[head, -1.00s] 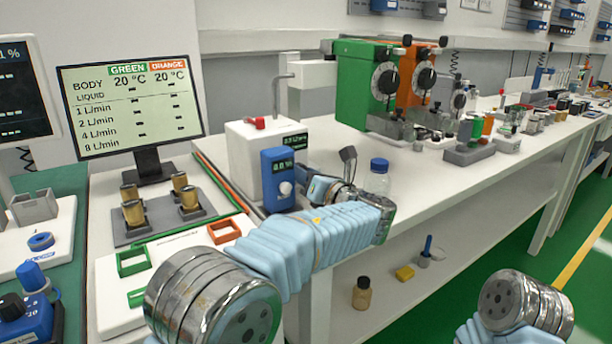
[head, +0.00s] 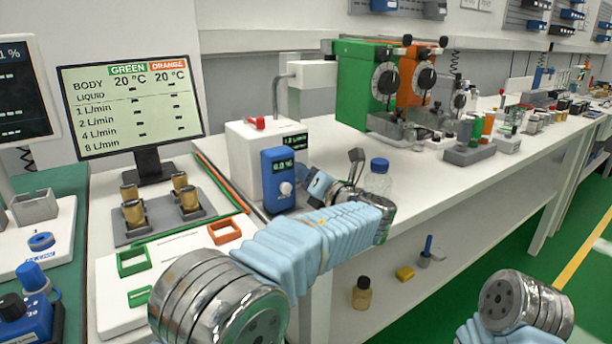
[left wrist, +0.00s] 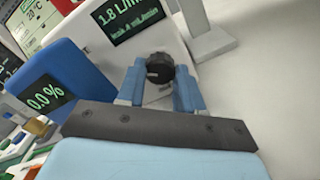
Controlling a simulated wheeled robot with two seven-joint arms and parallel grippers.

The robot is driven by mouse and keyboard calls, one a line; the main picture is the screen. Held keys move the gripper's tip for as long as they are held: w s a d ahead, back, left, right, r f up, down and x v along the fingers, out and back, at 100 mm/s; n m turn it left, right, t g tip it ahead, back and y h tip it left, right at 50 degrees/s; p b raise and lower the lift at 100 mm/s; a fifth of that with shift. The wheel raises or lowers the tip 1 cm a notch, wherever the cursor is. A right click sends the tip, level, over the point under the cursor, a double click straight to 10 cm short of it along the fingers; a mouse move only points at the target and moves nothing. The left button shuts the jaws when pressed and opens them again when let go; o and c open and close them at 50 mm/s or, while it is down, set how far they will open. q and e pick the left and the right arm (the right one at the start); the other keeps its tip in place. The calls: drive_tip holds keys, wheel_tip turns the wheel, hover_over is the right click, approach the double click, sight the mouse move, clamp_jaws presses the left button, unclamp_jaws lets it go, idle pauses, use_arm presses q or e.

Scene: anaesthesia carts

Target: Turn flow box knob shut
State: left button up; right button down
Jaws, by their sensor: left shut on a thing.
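The flow box (head: 247,150) is a white box with a red-tipped tap on top, standing on the bench behind a blue meter. Its dark display shows 1.8 L/min in the left wrist view (left wrist: 128,20). Its black knob (left wrist: 159,67) sits below that display, between the two blue fingers of my left gripper (left wrist: 160,85). The gripper is shut on the knob. In the head view my left gripper (head: 315,186) reaches the front of the box from the right, and the knob cannot be made out. My right gripper is out of the picture; only part of that arm shows.
The blue meter (head: 277,180), with a white knob, stands close left of my left gripper. A clear bottle with a blue cap (head: 379,165) stands just behind my left wrist. Green and orange vaporizer-like units (head: 362,85) stand further right. A screen (head: 130,105) is at left.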

use_arm(q)
drive_tip(key=o, duration=0.8)
drive_tip(key=shift+c, duration=0.2)
drive_tip(key=b+v, duration=0.1)
drive_tip(key=v, duration=1.3)
